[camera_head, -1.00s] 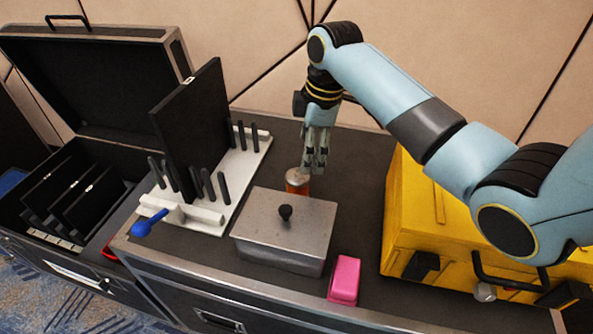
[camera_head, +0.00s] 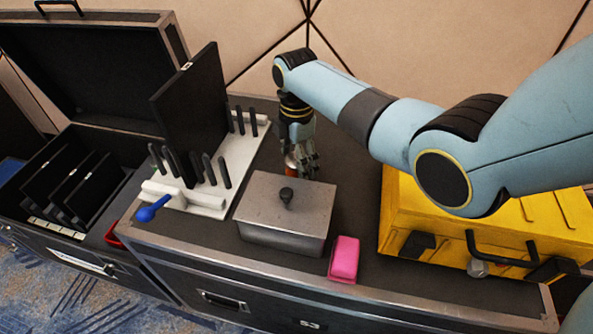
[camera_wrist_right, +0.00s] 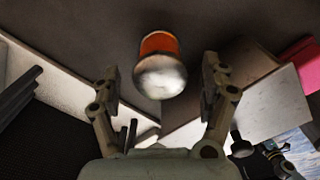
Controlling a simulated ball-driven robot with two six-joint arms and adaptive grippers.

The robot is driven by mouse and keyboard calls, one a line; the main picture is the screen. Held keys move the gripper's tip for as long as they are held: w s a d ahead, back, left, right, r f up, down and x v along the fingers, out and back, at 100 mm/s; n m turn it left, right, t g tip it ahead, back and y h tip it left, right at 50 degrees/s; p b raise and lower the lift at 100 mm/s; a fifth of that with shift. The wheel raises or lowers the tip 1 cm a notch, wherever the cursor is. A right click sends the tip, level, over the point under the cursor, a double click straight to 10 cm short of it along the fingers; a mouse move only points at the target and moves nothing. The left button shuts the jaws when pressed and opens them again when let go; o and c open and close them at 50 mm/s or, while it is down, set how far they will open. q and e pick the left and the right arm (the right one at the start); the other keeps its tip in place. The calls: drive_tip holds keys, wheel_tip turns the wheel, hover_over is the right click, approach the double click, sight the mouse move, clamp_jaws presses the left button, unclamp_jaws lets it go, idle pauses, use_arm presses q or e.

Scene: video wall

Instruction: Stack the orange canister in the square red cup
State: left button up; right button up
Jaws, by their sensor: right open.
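The orange canister (camera_head: 290,158) stands on the black case top behind the grey metal box, mostly hidden by my right gripper (camera_head: 304,170). In the right wrist view the canister (camera_wrist_right: 159,43) shows an orange body and a rounded silver lid. It lies between and just beyond the open fingers of my right gripper (camera_wrist_right: 161,82), with a gap on both sides. A red object (camera_head: 113,236) shows at the edge of the left case. Only part of it shows, and I cannot tell if it is the square red cup. My left gripper is not in view.
The lidded metal box (camera_head: 284,222) stands in front of the canister. A white rack (camera_head: 234,158) with black pegs and an upright black panel (camera_head: 193,108) is to the left. A pink block (camera_head: 344,259), blue-ended tool (camera_head: 152,210) and yellow case (camera_head: 480,228) are nearby.

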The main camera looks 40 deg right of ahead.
drive_tip(key=shift+f, duration=0.5)
drive_tip(key=shift+c, duration=0.2)
drive_tip(key=shift+r, duration=0.1)
drive_tip(key=c, duration=1.4)
